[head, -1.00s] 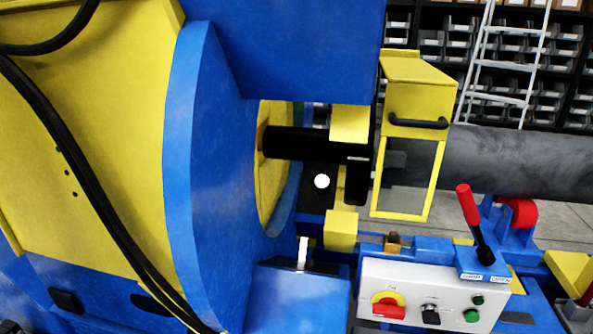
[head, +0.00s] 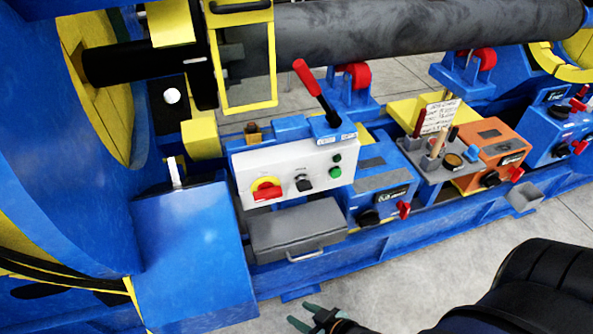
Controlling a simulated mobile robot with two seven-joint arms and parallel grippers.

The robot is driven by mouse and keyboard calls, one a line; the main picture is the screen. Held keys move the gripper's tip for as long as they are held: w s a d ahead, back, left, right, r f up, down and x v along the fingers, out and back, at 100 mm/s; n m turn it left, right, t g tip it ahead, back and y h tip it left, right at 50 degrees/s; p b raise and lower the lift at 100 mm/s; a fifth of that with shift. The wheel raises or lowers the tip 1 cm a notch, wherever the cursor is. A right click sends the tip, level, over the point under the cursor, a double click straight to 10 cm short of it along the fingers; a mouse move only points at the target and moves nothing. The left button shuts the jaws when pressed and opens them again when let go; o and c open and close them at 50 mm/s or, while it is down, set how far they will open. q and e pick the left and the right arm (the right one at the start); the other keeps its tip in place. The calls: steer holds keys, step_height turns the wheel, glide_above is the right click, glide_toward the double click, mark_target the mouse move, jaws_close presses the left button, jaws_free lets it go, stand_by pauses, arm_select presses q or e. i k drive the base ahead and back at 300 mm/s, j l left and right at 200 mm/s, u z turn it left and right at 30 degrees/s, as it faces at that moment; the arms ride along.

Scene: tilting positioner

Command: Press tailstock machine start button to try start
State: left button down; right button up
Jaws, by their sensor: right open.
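The button labels are too small to read, so I cannot tell which starts the tailstock. A red-handled lever (head: 308,80) stands above the panel. My right gripper (head: 304,316) is at the bottom edge, open and empty, well below the panel and apart from it. My left gripper is not in view.
A grey drawer box (head: 298,229) with a handle sits under the panel. To the right are a blue box (head: 380,190), an orange box (head: 492,150) and another blue box (head: 562,118). A large dark pipe (head: 410,28) runs above. Bare floor (head: 400,262) lies in front.

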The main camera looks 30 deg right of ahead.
mark_target(336, 173)
steer(key=z, duration=1.3)
